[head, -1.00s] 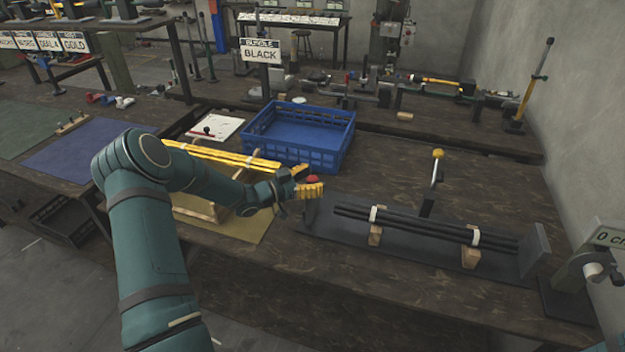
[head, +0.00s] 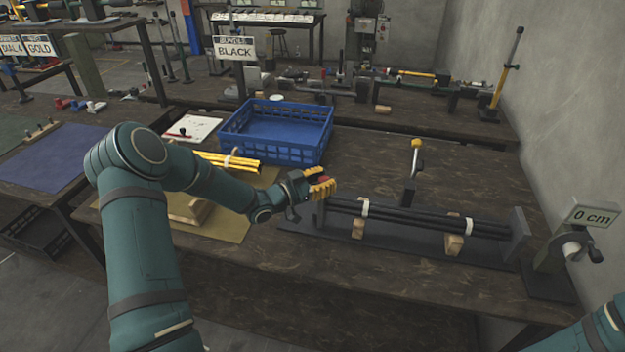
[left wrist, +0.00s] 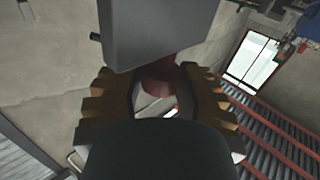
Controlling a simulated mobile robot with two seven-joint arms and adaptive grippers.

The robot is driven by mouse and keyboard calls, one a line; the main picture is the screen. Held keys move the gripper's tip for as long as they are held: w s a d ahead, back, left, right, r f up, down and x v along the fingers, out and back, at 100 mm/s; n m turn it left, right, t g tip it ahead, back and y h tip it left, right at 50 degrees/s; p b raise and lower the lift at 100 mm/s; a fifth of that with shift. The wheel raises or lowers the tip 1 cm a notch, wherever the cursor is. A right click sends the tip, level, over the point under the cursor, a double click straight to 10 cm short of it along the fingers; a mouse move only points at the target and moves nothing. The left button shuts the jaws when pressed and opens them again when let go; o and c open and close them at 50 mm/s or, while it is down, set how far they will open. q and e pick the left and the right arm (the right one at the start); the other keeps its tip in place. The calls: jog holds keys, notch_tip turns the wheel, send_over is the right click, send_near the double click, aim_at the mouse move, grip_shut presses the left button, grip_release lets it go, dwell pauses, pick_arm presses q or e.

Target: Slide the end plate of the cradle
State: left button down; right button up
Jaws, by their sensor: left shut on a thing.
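The cradle lies on a dark mat (head: 430,253) and holds several black rods (head: 420,221) tied with white bands on wooden blocks. Its left end plate (head: 319,214) is a small dark upright plate close to the rods' left ends; I cannot tell whether it touches them. My left gripper (head: 322,188) is shut on the plate's red knob (left wrist: 158,86). In the left wrist view the knob sits between the yellow fingers, below a grey block (left wrist: 170,36). A larger grey plate (head: 519,238) stands at the cradle's right end. My right gripper is out of view.
A lever with a yellow ball (head: 416,144) rises behind the rods. A blue crate (head: 275,133) and yellow rods (head: 228,160) are further left. A stand with a "0 cm" sign (head: 592,215) is at the right. The table in front is clear.

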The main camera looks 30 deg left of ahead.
pick_arm(q)
jog(key=shift+d, duration=0.1)
jog(key=c, duration=0.6)
grip_release()
jog(key=v, duration=1.2)
jog(key=shift+f, duration=0.1)
